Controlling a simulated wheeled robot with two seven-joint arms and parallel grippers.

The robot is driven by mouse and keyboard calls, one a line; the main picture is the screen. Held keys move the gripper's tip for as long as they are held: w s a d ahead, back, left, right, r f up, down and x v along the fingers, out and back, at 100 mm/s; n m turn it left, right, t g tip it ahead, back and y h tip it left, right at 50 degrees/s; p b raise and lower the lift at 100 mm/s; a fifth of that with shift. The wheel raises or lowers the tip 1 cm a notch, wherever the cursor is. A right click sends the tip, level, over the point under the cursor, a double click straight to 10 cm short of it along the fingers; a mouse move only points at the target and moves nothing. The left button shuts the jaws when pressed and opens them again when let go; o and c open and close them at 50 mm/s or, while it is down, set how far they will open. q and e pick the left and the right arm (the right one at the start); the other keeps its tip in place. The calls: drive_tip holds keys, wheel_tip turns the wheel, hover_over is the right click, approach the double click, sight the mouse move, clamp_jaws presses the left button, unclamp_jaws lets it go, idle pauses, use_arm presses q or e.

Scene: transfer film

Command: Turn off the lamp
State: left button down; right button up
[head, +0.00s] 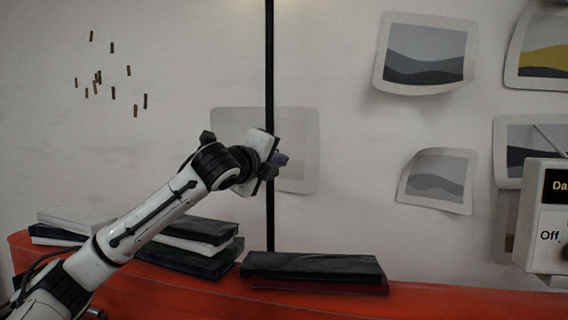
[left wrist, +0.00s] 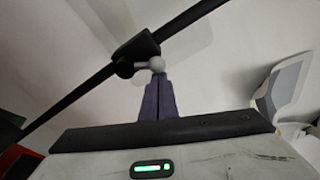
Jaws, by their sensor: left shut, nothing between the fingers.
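The lamp shows as a thin black upright pole (head: 270,80) in front of the wall. In the left wrist view the pole (left wrist: 85,88) runs slanted and carries a black clamp-like fitting (left wrist: 135,54) with a small grey knob (left wrist: 156,64). My left gripper (head: 281,160) is at the pole, at mid height in the head view. In the left wrist view its purple fingers (left wrist: 158,82) are shut together, with their tips at or very near the grey knob. I cannot tell whether they touch it. The lamp's head is out of view. My right gripper is not in view.
A red table (head: 200,294) runs along the wall. Books (head: 310,267) lie by the foot of the pole, with more stacks (head: 195,232) at left. A box with a dial labelled "Off" (head: 550,205) stands at the right edge. Paper pictures (head: 424,55) hang on the wall.

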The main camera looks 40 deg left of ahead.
use_arm(q)
drive_tip(key=shift+s+a+r+n, duration=0.15)
drive_tip(key=shift+a+r+n, duration=0.1)
drive_tip(key=shift+n, duration=0.35)
idle(0.3)
drive_tip(key=a+n+b, duration=0.1)
drive_tip(key=n, duration=0.2)
drive_tip(key=s+a+r+n+t+b, duration=0.1)
drive_tip(key=n, duration=0.3)
drive_tip(key=s+a+n+y+b, duration=0.1)
drive_tip(key=n, duration=0.2)
drive_tip(key=shift+a+r+n+t, duration=0.3)
drive_tip(key=shift+a+n+t, duration=0.1)
drive_tip(key=shift+s, duration=0.1)
idle(0.4)
drive_tip(key=shift+r, duration=0.15)
